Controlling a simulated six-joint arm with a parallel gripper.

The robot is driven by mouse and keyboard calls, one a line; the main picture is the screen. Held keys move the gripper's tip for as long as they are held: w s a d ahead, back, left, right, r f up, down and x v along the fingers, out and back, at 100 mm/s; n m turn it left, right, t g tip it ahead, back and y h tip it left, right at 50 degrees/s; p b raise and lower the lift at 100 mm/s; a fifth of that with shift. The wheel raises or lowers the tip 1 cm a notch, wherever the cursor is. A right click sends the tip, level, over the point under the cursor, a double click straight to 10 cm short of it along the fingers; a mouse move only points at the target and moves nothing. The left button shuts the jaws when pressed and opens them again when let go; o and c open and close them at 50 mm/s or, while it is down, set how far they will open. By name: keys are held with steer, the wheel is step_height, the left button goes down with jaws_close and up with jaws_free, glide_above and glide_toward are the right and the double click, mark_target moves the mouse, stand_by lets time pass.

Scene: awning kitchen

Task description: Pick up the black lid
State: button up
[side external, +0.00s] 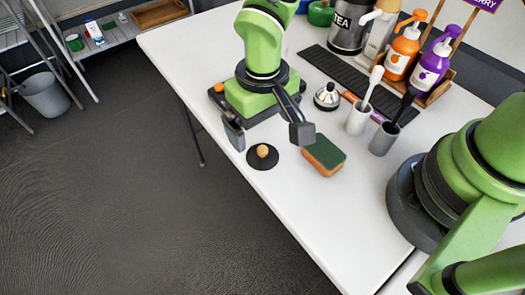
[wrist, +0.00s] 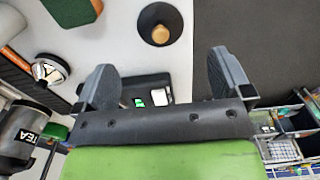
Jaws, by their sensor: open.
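The black lid (side external: 252,160) is a round dark disc with a light wooden knob on top. It lies flat on the white table near its left front edge. In the wrist view the lid (wrist: 147,21) is at the top centre, ahead of the fingertips. My gripper (side external: 270,139) is open and empty, with its two fingers spread wide. In the side external view the fingers are just behind the lid, one to each side of it. In the wrist view my gripper (wrist: 163,78) has nothing between its fingertips, and the lid is seen whole.
A green and orange sponge (side external: 323,155) lies right of the lid, close to the right finger. A white cup (side external: 357,121), a grey cup (side external: 383,139) and a silver-topped item (side external: 327,97) stand further right. Another green arm (side external: 470,170) is at the right. Bare table lies in front of the sponge.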

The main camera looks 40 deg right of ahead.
mark_target(262, 149)
step_height(262, 149, down, 7)
steer(key=shift+f, duration=0.1)
stand_by(0.3)
steer(key=c, duration=1)
